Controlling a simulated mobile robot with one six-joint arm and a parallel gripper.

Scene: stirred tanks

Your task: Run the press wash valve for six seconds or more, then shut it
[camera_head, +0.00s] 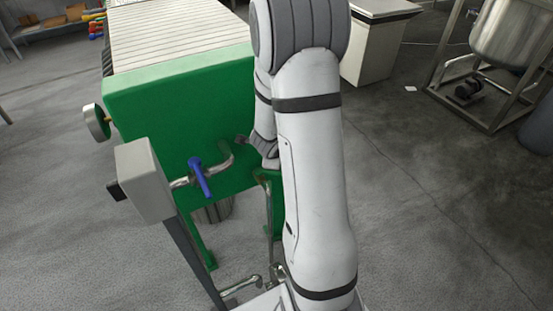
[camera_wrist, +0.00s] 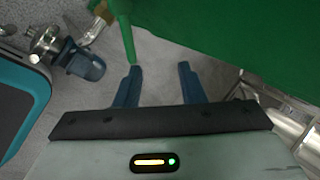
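The press is a large green-framed machine (camera_head: 180,110) with pale ribbed plates along its top. A blue lever handle (camera_head: 200,177) sits on a metal pipe at its near end, beside a grey box; I take this for the wash valve. In the camera_wrist view my gripper (camera_wrist: 160,75) has its two blue-grey fingers apart, with bare floor showing between them. A green bar (camera_wrist: 121,30) runs down close to the left fingertip; I cannot tell whether they touch. I cannot clearly make out the blue lever in the camera_wrist view.
A grey box (camera_head: 145,180) on a post stands before the press. A blue cylinder with metal fittings (camera_wrist: 85,64) is left of the fingers. A steel tank (camera_head: 510,35) stands at back right. Right-hand floor is mostly clear.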

